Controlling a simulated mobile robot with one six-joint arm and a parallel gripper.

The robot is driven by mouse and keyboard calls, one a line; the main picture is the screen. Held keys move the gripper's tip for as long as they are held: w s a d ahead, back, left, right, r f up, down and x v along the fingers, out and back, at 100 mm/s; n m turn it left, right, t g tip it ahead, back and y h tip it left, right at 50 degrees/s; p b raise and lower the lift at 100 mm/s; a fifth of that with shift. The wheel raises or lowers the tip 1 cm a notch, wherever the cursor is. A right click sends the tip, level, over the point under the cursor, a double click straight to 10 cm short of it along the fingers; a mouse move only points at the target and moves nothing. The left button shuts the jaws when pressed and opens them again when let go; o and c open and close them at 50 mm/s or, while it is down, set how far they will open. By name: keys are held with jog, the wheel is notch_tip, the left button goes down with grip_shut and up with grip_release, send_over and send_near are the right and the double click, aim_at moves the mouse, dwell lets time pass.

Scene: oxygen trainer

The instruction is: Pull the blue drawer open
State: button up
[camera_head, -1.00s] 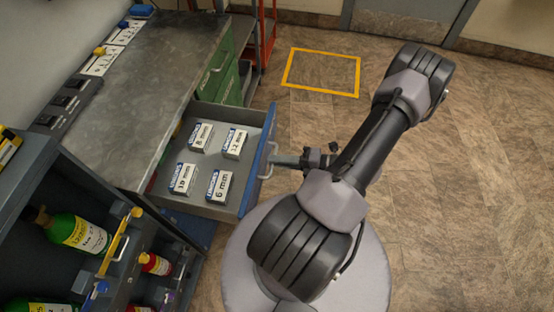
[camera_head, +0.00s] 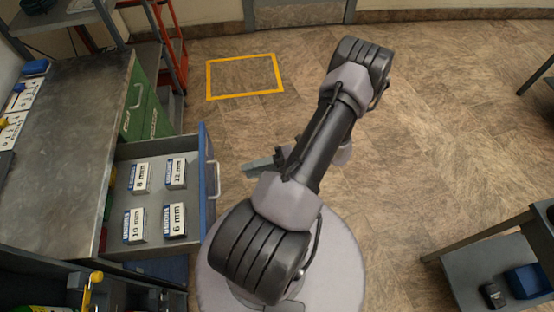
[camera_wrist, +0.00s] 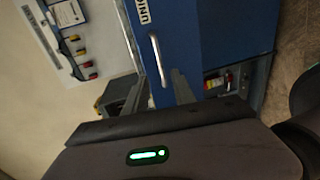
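The blue drawer (camera_head: 203,143) is pulled well out from under the workbench, its grey inside showing. Its pale bar handle (camera_head: 213,180) is on the blue front, and the handle also shows in the wrist view (camera_wrist: 159,60). Several small white and blue boxes (camera_head: 176,220) with mm labels lie in the drawer. My gripper (camera_head: 248,167) is to the right of the handle, apart from it with floor between. In the wrist view the two fingers (camera_wrist: 160,88) stand apart with nothing between them, pointing toward the drawer front.
The grey workbench (camera_head: 62,150) with green drawers (camera_head: 140,105) is at the left. A dark shelf unit (camera_head: 120,290) stands at the lower left. A yellow floor square (camera_head: 245,92) lies beyond. A table (camera_head: 490,265) is at the lower right. The floor between is clear.

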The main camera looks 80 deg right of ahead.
jog(key=v, duration=0.8)
jog(key=shift+p, duration=0.4)
